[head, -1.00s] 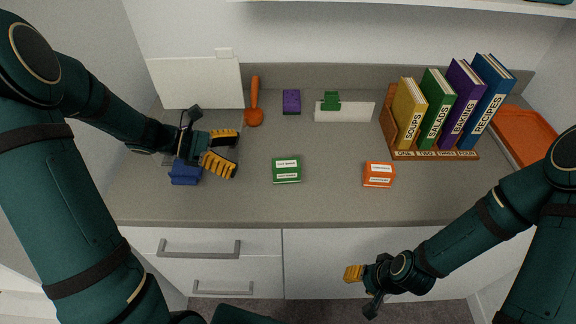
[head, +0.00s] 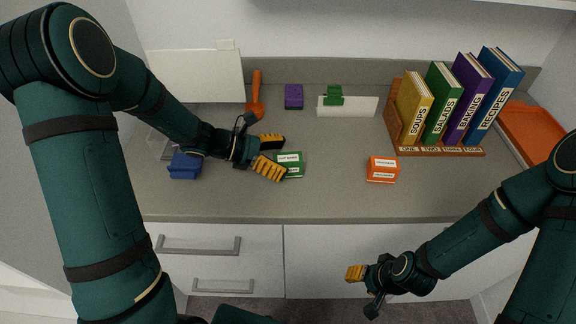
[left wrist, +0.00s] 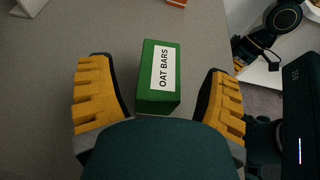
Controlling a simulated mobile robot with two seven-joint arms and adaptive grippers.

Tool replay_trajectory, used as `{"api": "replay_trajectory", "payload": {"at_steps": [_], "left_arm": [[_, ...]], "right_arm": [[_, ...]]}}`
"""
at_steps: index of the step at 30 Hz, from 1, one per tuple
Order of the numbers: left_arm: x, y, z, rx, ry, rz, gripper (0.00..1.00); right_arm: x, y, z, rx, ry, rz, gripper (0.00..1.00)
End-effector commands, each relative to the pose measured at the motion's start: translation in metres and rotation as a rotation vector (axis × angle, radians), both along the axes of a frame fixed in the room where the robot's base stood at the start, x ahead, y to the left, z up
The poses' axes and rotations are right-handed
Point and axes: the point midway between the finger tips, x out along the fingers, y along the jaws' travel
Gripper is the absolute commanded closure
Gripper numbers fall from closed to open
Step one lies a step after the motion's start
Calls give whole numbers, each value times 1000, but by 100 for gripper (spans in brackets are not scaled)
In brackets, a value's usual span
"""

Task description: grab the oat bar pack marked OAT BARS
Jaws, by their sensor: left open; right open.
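The green oat bar pack (head: 291,166) sits on the grey counter near its middle; its white label reads OAT BARS in the left wrist view (left wrist: 148,92). My left gripper (head: 278,156) is open, with its yellow fingers at the left edge of the pack in the head view. In the left wrist view the pack lies between and ahead of the two open fingers (left wrist: 160,98), and I see a gap on each side. My right gripper (head: 362,290) is in front of the drawers, below the counter edge, apart from the pack.
An orange box (head: 382,169) stands to the right of the pack. A blue item (head: 185,166) is under my left arm. The front middle counter is clear.

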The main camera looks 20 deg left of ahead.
Motion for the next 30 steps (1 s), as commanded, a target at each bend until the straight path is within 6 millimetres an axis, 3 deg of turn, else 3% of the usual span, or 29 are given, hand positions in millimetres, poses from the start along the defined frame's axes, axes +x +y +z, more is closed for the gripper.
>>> {"api": "replay_trajectory", "payload": {"at_steps": [5,9,11,12,23,30], "left_arm": [[0,0,0,0,0,0,21],[0,0,0,0,0,0,71],[0,0,0,0,0,0,92],[0,0,0,0,0,0,97],[0,1,2,0,-1,0,97],[0,1,37,0,-6,0,97]], "right_arm": [[0,0,0,0,0,0,53],[0,0,0,0,0,0,53],[0,0,0,0,0,0,53],[0,0,0,0,0,0,53],[0,0,1,0,0,0,53],[-2,0,12,1,4,0,53]]}}
